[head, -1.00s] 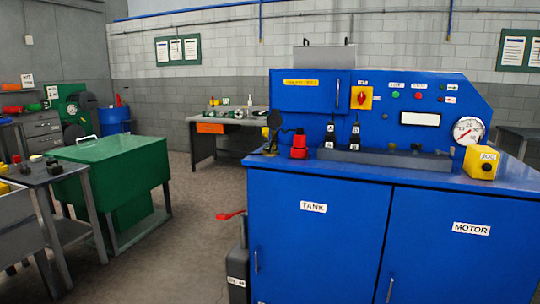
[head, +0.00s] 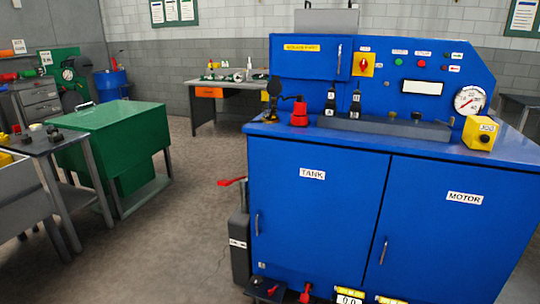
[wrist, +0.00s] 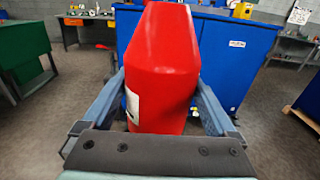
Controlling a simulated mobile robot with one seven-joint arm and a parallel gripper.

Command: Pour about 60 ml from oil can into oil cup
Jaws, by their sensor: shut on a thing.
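A large red container, seemingly the oil can (wrist: 163,65), fills the middle of the wrist view. It has a white label, partly showing, on its lower left side. My gripper (wrist: 160,88) is shut on it, with one blue-grey finger on each side. Neither my gripper nor the held can shows in the head view. I cannot make out the oil cup for certain in either view.
A blue cabinet (head: 318,222) with TANK and MOTOR doors stands ahead. A red fitting (head: 299,114) sits on its top. Small displays (head: 350,296) and a red item (head: 305,293) show at the bottom edge. A green chest (head: 110,130) stands left. Grey floor between is clear.

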